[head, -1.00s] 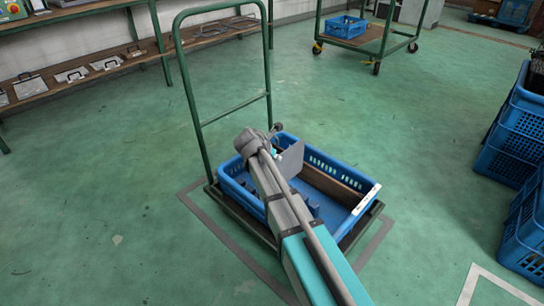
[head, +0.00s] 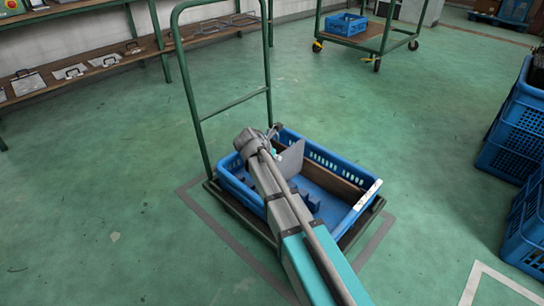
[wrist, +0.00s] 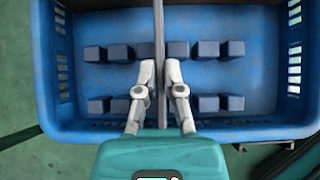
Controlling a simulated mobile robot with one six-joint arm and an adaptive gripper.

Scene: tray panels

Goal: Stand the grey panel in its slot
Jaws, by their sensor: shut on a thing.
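The grey panel (head: 291,158) stands upright in the head view, held over or in the blue tray (head: 360,205). In the wrist view the panel (wrist: 159,45) shows edge-on as a thin strip. My gripper (wrist: 160,72) is shut on it, one finger on each side. Two rows of small blue blocks (wrist: 207,50) rise from the tray floor. The panel lines up with the gap between the middle blocks. Its lower edge is hidden, so I cannot tell whether it touches the floor. My arm hides part of the tray in the head view.
The tray rests on a green-framed trolley with a tall handle (head: 236,100). A brown board (head: 335,184) lines its far side. Stacked blue crates (head: 520,130) stand at right. A shelf at left holds several panels with handles (head: 70,72). Green floor around is open.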

